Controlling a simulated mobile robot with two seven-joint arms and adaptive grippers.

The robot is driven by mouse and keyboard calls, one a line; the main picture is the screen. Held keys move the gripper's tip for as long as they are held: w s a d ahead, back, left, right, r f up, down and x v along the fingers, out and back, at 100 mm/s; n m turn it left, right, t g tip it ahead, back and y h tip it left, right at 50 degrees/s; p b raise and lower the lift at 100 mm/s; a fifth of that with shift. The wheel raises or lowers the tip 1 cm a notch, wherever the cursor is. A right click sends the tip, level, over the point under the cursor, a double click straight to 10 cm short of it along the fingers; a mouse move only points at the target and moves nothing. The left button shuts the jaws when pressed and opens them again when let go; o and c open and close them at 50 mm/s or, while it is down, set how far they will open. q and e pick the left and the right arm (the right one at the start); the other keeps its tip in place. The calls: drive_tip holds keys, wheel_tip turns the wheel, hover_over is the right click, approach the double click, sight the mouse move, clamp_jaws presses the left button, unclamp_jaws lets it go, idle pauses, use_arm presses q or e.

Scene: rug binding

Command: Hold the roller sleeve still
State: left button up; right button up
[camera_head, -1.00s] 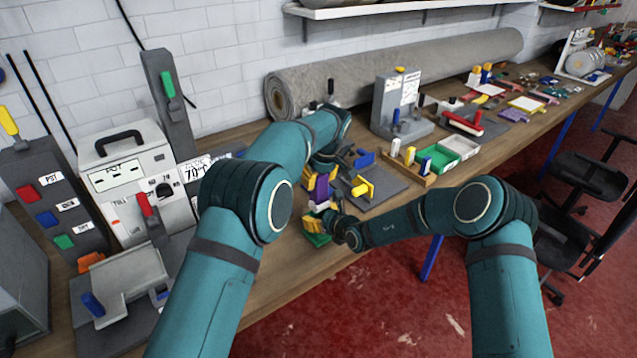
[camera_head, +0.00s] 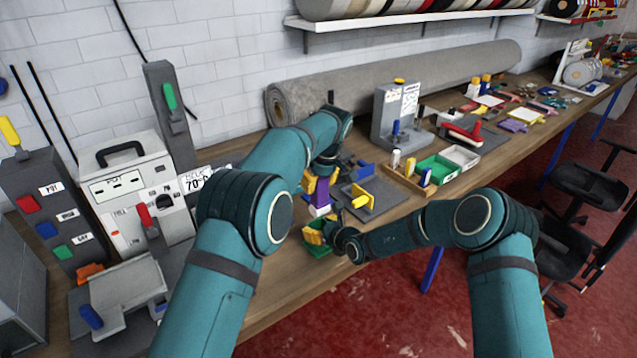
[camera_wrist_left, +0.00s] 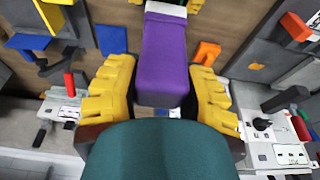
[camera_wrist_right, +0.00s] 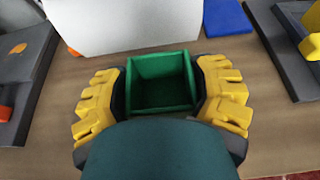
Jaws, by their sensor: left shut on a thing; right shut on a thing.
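A hollow, square green piece (camera_head: 318,251), which looks like the roller sleeve, is low at the bench's front edge. My right gripper (camera_head: 318,235) is shut around it; the right wrist view shows yellow fingers at both sides of the green walls (camera_wrist_right: 161,85). A purple block (camera_head: 322,191) with a white end (camera_head: 319,211) is above the green piece, end downward and apart from it. My left gripper (camera_head: 317,184) is shut on the purple block, which also shows between its fingers in the left wrist view (camera_wrist_left: 162,60).
A grey plate with a yellow part (camera_head: 362,195) lies just right of the grippers. Beyond it are a wooden tray with green and white bins (camera_head: 438,168) and a grey stand (camera_head: 396,112). A rolled grey rug (camera_head: 420,85) lies along the wall. A control box (camera_head: 135,190) stands left.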

drive_tip(key=o, duration=1.4)
